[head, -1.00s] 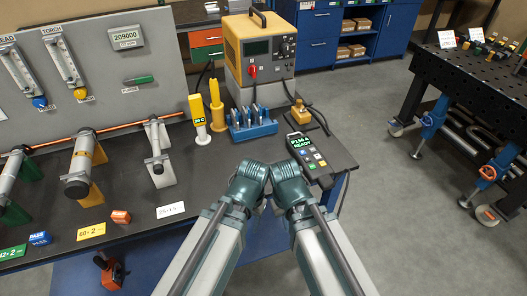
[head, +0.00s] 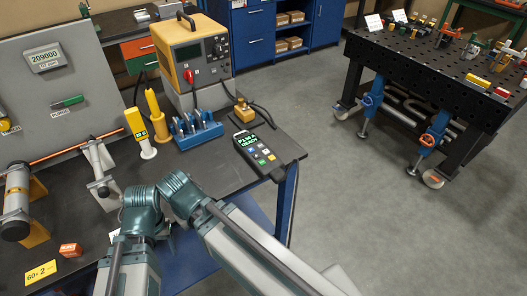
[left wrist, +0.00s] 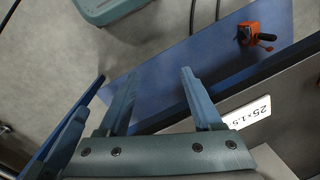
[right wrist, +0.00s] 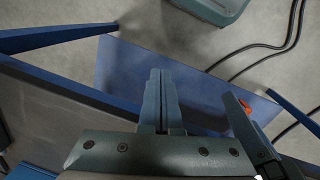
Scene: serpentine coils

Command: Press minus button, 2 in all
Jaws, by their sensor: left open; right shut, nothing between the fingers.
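The dark handheld controller (head: 266,157) lies on the bench near its right edge, face up. It has a lit green display and several small coloured buttons; I cannot read which one is minus. My left gripper (head: 140,205) is over the front of the bench, left of the controller; its fingers are hidden in the head view. In the left wrist view the left gripper (left wrist: 160,90) is open and empty. My right gripper (right wrist: 160,95) is shut with nothing in it. In the head view its wrist is beside the left one, apart from the controller.
A yellow power unit (head: 190,60) stands behind the controller. A blue tool rack (head: 197,133), a yellow-and-white bottle (head: 139,131) and a pipe stand (head: 100,170) stand on the bench. A black perforated table (head: 430,65) is at the right, across open floor.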

